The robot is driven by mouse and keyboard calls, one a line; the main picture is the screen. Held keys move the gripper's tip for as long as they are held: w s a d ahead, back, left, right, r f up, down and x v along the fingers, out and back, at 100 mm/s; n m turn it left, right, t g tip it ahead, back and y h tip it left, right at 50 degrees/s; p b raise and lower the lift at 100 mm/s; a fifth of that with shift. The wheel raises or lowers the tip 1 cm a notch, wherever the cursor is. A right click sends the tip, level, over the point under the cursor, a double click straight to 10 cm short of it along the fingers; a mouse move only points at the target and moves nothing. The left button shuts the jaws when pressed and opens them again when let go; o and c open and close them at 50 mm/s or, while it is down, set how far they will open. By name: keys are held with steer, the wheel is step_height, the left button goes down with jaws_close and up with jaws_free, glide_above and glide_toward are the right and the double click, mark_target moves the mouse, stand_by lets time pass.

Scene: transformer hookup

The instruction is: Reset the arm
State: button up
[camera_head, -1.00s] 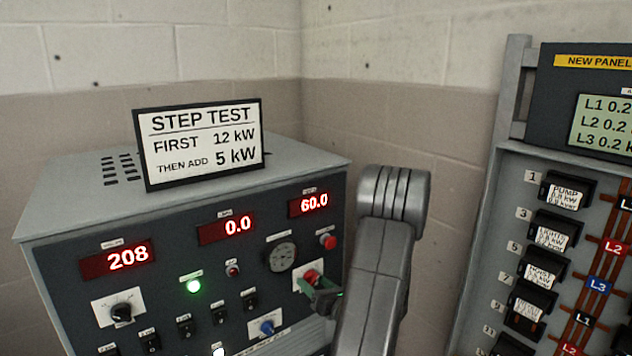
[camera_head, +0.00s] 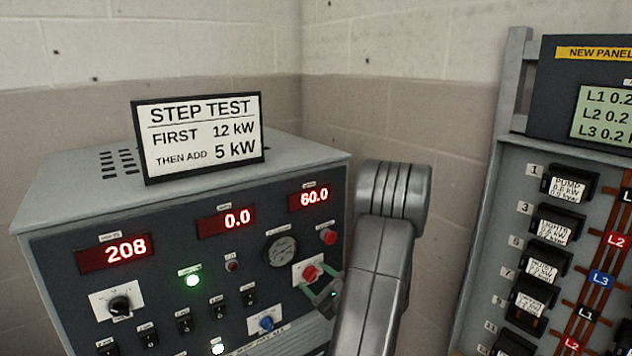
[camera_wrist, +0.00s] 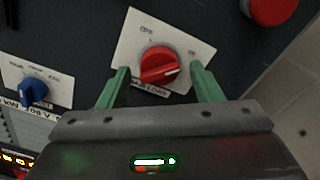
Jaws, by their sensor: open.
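My gripper (camera_head: 320,282) is open and empty in front of the load bank's panel, with two green fingers. In the wrist view my gripper (camera_wrist: 160,70) has one finger on each side of the red rotary knob (camera_wrist: 158,66), with the knob beyond the fingertips. Whether the fingers touch it cannot be told. The same red knob (camera_head: 310,272) shows just above the fingers in the head view. It sits on a white plate (camera_wrist: 134,32), and its white mark points to the right.
The load bank (camera_head: 70,190) shows 208, 0.0 and 60.0, with a lit green lamp (camera_head: 193,280). A red button (camera_head: 328,236) is above right of the knob; a blue knob (camera_head: 266,323) is below left. A STEP TEST sign (camera_head: 198,137) stands on top. A breaker panel (camera_head: 515,200) is at right.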

steer(key=shift+n, duration=1.3)
steer(key=shift+r, duration=0.1)
